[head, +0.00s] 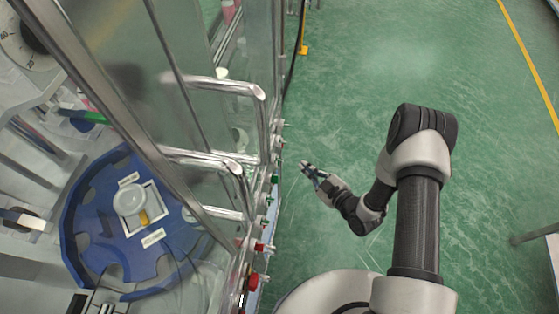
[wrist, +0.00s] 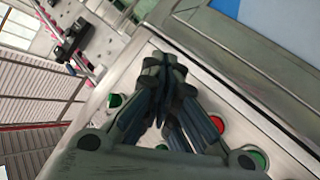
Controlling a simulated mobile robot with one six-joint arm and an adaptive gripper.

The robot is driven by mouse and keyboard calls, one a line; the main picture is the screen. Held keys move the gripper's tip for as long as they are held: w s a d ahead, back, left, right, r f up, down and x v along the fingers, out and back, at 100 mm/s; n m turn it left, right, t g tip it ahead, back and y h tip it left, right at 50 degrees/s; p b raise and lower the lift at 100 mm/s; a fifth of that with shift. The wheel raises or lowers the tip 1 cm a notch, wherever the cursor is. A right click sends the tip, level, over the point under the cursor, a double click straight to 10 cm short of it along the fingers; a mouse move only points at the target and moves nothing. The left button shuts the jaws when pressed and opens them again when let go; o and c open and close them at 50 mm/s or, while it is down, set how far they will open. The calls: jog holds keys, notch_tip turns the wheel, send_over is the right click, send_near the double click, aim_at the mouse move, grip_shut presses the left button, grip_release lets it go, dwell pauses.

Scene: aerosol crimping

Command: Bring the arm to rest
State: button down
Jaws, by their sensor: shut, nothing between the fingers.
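My gripper (head: 306,167) is at the end of my arm in the head view, over the green floor beside the machine's button panel. It is small there. In the wrist view my gripper (wrist: 170,62) fills the middle, with its fingers shut together and nothing between them. Behind the fingers is the machine's metal panel with green and red buttons. I cannot tell how far the fingers are from the panel.
The machine's clear doors with metal handles (head: 228,88) stand left of my gripper. A red button (head: 253,282) and several others line its edge. Inside is a blue round plate (head: 88,236). Green floor (head: 350,60) is open beyond my arm.

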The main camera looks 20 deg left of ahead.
jog(key=shift+w+r, duration=0.1)
dwell(0.4)
jog(key=w+d+r+m+t+h, duration=0.15)
jog(key=w+d+r+h, duration=0.25)
jog(key=w+d+r, duration=0.45)
jog(key=w+d+r+m+h, duration=0.3)
jog(key=w+d+r+h, duration=0.15)
jog(key=r, duration=0.65)
jog(key=s+d+r+m+h, duration=0.2)
jog(key=s+d+r+m, duration=0.1)
jog(key=d+r, duration=0.3)
jog(key=s+d+r+m+h, duration=0.2)
jog(key=s+d+r, duration=0.15)
jog(key=r, duration=0.35)
jog(key=s+d+r+m+g, duration=0.1)
jog(key=s+r+m, duration=0.3)
jog(key=s, duration=0.9)
jog(key=s+d+r+m+g, duration=0.1)
jog(key=s+r+m+g, duration=0.2)
jog(key=s, duration=1.1)
jog(key=shift+d+r+m, duration=0.2)
jog(key=shift+r+m, duration=0.35)
